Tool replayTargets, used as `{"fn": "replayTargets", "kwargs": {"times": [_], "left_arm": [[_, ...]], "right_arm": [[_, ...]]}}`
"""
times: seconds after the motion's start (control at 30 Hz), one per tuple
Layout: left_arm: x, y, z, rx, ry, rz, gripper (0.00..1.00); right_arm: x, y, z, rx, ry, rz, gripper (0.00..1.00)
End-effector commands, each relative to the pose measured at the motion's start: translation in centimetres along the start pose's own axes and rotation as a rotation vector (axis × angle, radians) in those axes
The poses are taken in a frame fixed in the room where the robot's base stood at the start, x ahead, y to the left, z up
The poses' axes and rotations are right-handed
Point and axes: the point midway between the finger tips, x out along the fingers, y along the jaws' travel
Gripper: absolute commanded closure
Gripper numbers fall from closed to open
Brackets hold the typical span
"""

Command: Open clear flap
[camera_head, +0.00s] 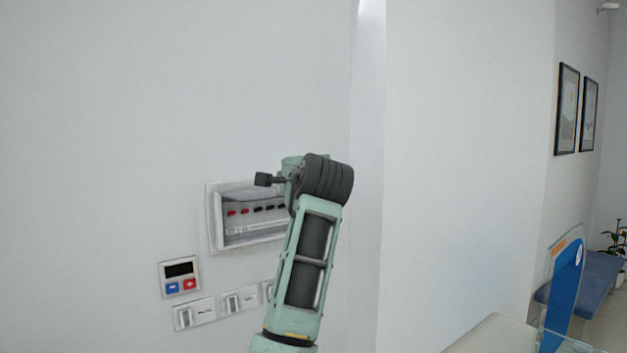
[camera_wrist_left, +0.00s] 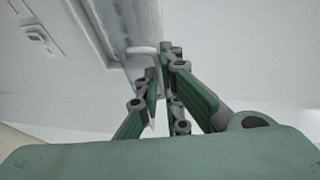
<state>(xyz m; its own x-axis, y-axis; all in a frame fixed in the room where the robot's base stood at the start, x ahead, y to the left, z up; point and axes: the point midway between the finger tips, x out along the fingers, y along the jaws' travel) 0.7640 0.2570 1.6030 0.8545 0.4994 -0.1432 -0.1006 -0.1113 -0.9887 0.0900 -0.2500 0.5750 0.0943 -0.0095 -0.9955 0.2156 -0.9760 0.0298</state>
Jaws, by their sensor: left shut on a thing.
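A white wall box (camera_head: 215,232) with a row of red and dark switches is set in the wall in the head view. Its clear flap (camera_head: 246,193) appears as a greyish panel across the upper part of the opening, seemingly tilted outward. My right gripper is out of view.
A keypad with a dark display (camera_head: 180,277) and several switch plates (camera_head: 195,313) are on the wall below the box. A wall corner projects to the right.

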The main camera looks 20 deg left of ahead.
Motion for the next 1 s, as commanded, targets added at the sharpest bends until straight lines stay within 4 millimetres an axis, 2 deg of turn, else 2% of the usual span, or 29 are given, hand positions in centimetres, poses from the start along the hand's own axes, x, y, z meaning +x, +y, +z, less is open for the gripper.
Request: {"fn": "replayTargets", "kwargs": {"times": [0.13, 0.43, 0.7, 0.73, 0.8, 1.0], "left_arm": [[0.5, -0.9, 0.7, -0.018, 0.002, 0.042, 1.0], [0.8, -1.1, 1.1, -0.027, 0.003, 0.069, 1.0], [0.8, -1.1, 1.1, -0.028, 0.003, 0.068, 1.0], [0.8, -1.1, 1.1, -0.028, 0.003, 0.068, 0.92], [0.8, -1.1, 1.1, -0.027, 0.002, 0.068, 0.87], [0.8, -1.1, 1.1, -0.027, 0.002, 0.067, 0.87]], "right_arm": [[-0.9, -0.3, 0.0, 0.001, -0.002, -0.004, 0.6], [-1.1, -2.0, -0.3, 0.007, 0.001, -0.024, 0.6], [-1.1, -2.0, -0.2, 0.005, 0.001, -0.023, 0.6], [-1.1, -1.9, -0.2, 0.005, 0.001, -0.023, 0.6], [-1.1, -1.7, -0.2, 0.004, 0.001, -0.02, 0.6], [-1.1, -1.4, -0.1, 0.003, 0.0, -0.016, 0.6]]}}
